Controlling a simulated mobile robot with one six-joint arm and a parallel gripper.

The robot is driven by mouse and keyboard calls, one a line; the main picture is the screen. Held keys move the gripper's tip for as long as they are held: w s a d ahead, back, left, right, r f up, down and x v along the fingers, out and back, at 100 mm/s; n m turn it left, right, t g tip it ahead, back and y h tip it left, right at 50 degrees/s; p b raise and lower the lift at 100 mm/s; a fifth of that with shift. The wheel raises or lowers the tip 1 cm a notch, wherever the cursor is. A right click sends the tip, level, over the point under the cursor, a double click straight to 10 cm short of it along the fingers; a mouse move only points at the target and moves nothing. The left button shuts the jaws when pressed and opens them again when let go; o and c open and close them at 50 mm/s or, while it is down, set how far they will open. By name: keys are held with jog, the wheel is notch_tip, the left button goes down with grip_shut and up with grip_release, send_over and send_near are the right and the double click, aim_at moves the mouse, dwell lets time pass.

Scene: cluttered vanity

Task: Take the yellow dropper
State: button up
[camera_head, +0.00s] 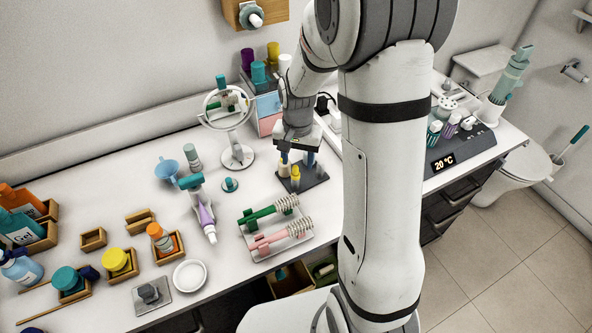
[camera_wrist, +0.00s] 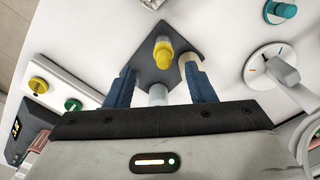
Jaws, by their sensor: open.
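The yellow dropper (camera_head: 295,173) stands on a dark square tray (camera_head: 316,181) on the white counter. In the wrist view the yellow dropper (camera_wrist: 162,53) shows just beyond my fingertips, near the middle of the gap, on the dark tray (camera_wrist: 147,70). My gripper (camera_head: 298,160) is over the tray with blue fingers apart; in the wrist view my gripper (camera_wrist: 161,72) is open and empty. A cream-topped bottle (camera_head: 284,168) stands left of the dropper; in the wrist view it is partly behind the right finger. A pale bottle (camera_wrist: 158,95) shows between the fingers, its lower part hidden.
A round mirror (camera_head: 237,157) stands left of the tray, with a small teal-topped jar (camera_head: 230,184) nearby. A grey scale-like panel (camera_head: 463,150) is at right. Bare counter lies between tray and brushes.

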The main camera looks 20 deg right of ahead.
aim_at(295, 166)
jog(key=shift+a+f+p, duration=0.15)
jog(key=shift+f+p, duration=0.2)
jog(key=shift+f, duration=0.95)
jog(key=shift+a+f+p, duration=0.15)
jog(key=shift+f+p, duration=0.2)
jog(key=shift+f, duration=0.95)
jog(key=shift+c, duration=0.4)
jog(key=c, duration=1)
